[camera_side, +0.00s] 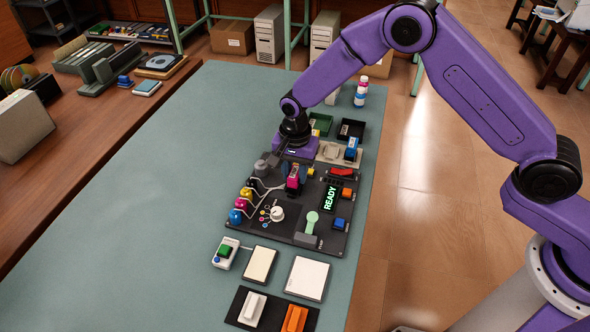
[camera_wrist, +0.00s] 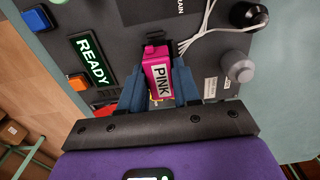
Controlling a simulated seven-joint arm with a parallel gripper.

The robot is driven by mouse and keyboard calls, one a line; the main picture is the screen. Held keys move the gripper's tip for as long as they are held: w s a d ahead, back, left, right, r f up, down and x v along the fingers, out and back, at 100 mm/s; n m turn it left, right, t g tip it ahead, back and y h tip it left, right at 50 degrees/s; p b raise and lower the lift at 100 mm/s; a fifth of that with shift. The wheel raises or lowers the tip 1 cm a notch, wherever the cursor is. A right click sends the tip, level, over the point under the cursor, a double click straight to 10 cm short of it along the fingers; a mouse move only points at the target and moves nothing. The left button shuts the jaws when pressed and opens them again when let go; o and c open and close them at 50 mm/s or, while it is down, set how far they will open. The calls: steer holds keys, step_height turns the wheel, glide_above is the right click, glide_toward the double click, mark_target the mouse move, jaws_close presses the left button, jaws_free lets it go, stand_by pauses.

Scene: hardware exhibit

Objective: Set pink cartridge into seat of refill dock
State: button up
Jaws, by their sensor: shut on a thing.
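The pink cartridge (camera_side: 293,183) is upright over the middle of the dark refill dock panel (camera_side: 287,234). In the wrist view the cartridge (camera_wrist: 158,62) shows a white label reading PINK. My gripper (camera_side: 297,170) is shut on it; in the wrist view the blue fingers of my gripper (camera_wrist: 160,88) press on both its sides. The dock panel (camera_wrist: 135,12) lies behind it. The seat is hidden by the cartridge and fingers, so I cannot tell whether the cartridge's lower end is in it or just above.
The dock carries a green-lit READY display (camera_side: 329,196), a white knob (camera_side: 277,214), a pale green lever (camera_side: 312,218) and several coloured bottles with white tubes. A beige tray (camera_side: 325,158) with a blue cartridge (camera_side: 352,148) stands behind. The mat's left side (camera_side: 140,200) is clear.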

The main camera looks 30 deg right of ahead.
steer(key=shift+f, duration=0.4)
stand_by(0.4)
steer(key=o, duration=1.4)
steer(key=shift+r, duration=3.75)
